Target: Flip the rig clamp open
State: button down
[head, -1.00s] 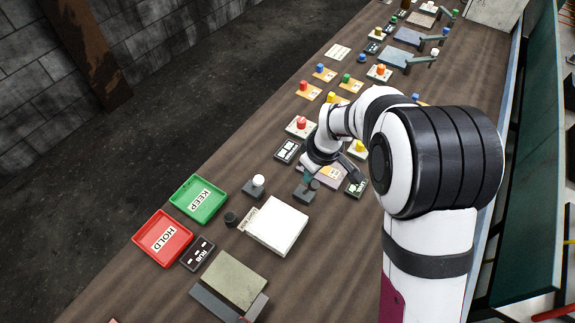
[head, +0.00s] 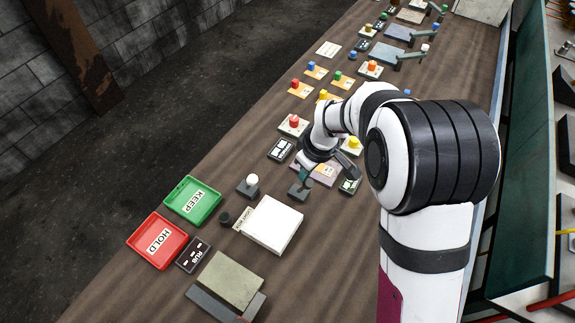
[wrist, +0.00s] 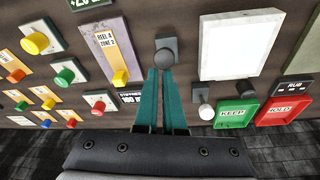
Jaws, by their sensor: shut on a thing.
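A small dark grey block, which I take for the rig clamp (head: 299,192), sits on the bench beyond the white slab. In the wrist view the dark grey piece (wrist: 167,42) lies straight ahead of my fingers, with a rounded dark knob on its near side. My gripper (head: 306,182) reaches down to it from behind and above. In the wrist view the green fingers of my gripper (wrist: 165,70) converge and are shut on this knob. The fingertips partly hide the knob, and I cannot tell how far any lever is turned.
A white slab (head: 273,223) lies close to the block. A white-topped post (head: 250,185), the green KEEP tray (head: 180,212) and the red HOLD tray (head: 136,239) are nearby. A panel with a yellow knob (wrist: 109,55) and a dark label plate flank my fingers.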

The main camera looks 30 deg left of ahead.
jog(key=d+v, duration=0.1)
jog(key=v, duration=0.8)
jog(key=shift+w+d, duration=0.2)
jog(key=shift+w, duration=0.2)
